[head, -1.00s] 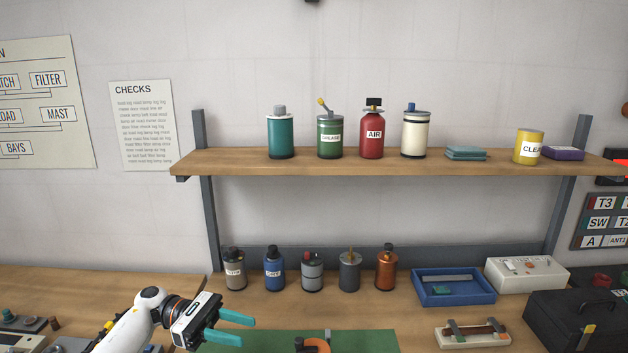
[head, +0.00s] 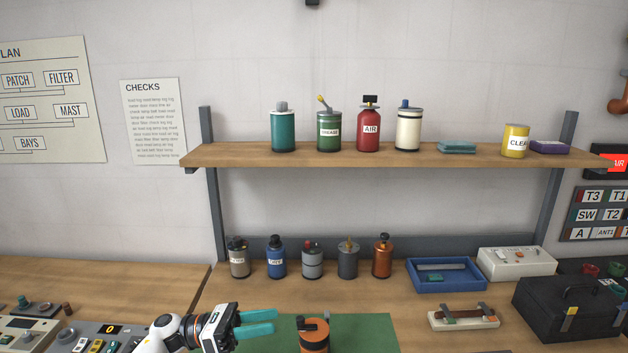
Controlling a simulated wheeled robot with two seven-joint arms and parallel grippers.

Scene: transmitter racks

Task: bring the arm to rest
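My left gripper (head: 256,322) is in the head view at the bottom, left of centre. Its two teal fingers point right, stand apart and hold nothing between them. It is over the left part of a green mat (head: 368,330) on the bench. An orange and black round object (head: 313,336) stands on the mat to the right of the fingertips, apart from them. My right gripper is not in view.
Several small bottles, among them a copper one (head: 382,258), stand in a row behind the gripper. A wooden shelf (head: 230,156) with cans is above. A blue tray (head: 445,286), white box (head: 516,262) and black toolbox (head: 568,308) are at right.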

